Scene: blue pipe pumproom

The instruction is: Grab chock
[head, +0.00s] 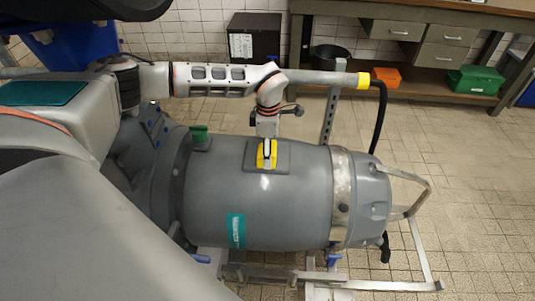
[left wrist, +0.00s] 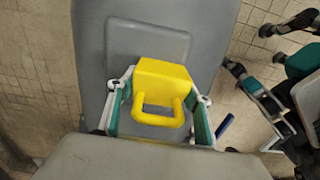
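A yellow chock (head: 271,152) with a loop handle sits on a grey pad on top of the large grey cylinder (head: 262,205). My left gripper (head: 267,142) points down over it in the head view. In the left wrist view the chock (left wrist: 165,80) lies between the two fingers of my left gripper (left wrist: 158,112). The fingers stand apart on either side of the handle, with gaps showing, so it looks open. What seems to be my right gripper (left wrist: 250,50) shows at the right of the left wrist view, fingers spread and empty; it is outside the head view.
A green block (head: 200,136) stands on the cylinder left of the chock. A metal stand (head: 425,255) extends below and right. A workbench (head: 440,45) with an orange box (head: 387,77) and green box (head: 475,79) is behind. The tiled floor at right is clear.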

